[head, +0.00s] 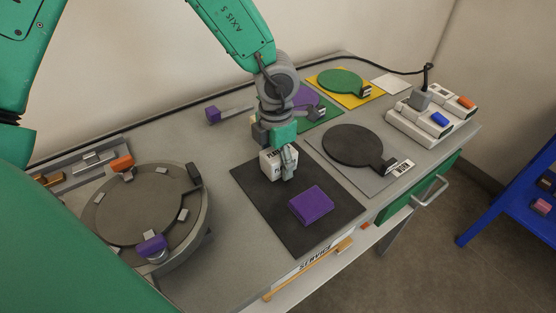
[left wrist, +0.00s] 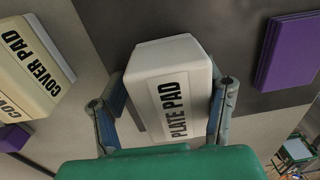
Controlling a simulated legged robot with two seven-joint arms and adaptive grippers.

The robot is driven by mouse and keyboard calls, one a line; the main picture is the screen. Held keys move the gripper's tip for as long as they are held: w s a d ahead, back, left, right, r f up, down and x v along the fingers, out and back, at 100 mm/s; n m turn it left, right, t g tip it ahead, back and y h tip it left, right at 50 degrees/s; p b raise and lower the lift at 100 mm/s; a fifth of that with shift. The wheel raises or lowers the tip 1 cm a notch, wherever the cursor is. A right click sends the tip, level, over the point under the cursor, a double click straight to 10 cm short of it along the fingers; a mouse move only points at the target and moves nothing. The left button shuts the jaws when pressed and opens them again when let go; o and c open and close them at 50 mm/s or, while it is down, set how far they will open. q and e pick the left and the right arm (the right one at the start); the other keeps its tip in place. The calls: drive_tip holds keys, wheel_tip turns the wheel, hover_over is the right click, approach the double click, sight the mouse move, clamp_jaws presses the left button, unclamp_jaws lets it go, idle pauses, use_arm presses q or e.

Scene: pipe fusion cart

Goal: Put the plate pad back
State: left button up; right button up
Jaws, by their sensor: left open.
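The plate pad (head: 272,166) is a white block with black lettering. It stands at the far part of the black mat (head: 262,212). In the left wrist view the plate pad (left wrist: 172,75) lies between the two fingers, its "PLATE PAD" label facing the camera. My left gripper (head: 285,162) comes down from above and is open around the pad; the wrist view shows the gripper (left wrist: 165,100) with a finger on each side. Whether either finger touches the pad cannot be told. My right gripper is not in view.
A purple block (head: 311,205) lies on the mat nearby. The cream cover pad (left wrist: 32,68) stands close by in the wrist view. A round grey fixture (head: 140,207) is at left. A dark paddle plate (head: 352,146) and a switch box (head: 432,120) are at right.

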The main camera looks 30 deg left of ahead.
use_arm(q)
drive_tip(key=shift+d+r, duration=0.15)
drive_tip(key=shift+d, duration=0.6)
drive_tip(key=r, duration=0.3)
drive_tip(key=r+p, duration=0.1)
drive_tip(key=r, duration=0.7)
drive_tip(key=shift+a+p, duration=0.35)
drive_tip(key=shift+a, duration=0.05)
drive_tip(key=shift+d+r, duration=0.25)
drive_tip(key=shift+r, duration=0.4)
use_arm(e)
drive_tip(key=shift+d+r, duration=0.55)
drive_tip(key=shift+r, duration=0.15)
use_arm(q)
drive_tip(key=shift+a, duration=0.1)
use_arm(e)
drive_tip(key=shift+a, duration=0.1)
use_arm(q)
drive_tip(key=shift+a+f, duration=0.15)
drive_tip(key=shift+a, duration=0.15)
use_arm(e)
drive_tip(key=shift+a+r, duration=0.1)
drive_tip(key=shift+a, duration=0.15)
